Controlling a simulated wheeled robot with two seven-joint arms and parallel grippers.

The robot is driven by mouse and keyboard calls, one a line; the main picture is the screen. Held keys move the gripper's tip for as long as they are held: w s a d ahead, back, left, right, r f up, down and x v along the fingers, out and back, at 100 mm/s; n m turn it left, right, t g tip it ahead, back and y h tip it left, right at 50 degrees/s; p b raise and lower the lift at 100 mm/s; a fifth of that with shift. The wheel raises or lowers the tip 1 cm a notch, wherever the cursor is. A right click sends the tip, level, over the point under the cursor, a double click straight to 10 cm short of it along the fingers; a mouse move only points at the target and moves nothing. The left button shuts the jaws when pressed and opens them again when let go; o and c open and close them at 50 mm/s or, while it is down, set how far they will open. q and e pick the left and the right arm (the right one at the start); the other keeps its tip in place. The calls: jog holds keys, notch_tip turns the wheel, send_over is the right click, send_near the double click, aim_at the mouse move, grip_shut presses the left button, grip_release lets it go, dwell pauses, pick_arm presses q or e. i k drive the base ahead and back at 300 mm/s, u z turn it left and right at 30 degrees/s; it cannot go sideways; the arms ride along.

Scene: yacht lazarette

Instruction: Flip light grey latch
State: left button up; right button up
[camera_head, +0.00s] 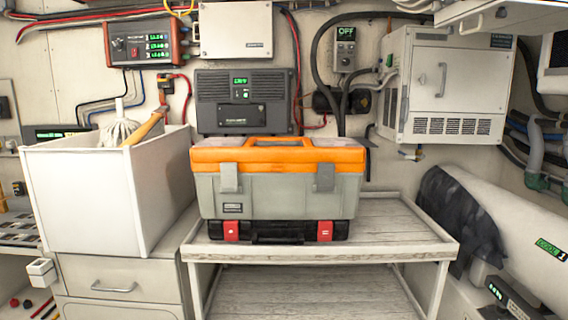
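A toolbox (278,196) with a grey body and an orange lid stands upright on the top shelf of a wooden stand, on top of a flat black case. Its light grey latch (229,177) is on the front at the left, lying flat across the seam between lid and body. A darker grey latch (325,177) is on the front at the right. The lid (340,158) is down. Neither of my grippers shows in the head view.
The black case (278,231) has two red clasps. The shelf (405,232) is bare to the right of the toolbox. A tall white bin (90,203) with a mop stands close at the left. A grey cabinet (450,85) hangs at the upper right.

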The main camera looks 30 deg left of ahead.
aim_at(228, 170)
jog(key=u, duration=0.55)
jog(key=i, duration=1.2)
jog(key=u, duration=1)
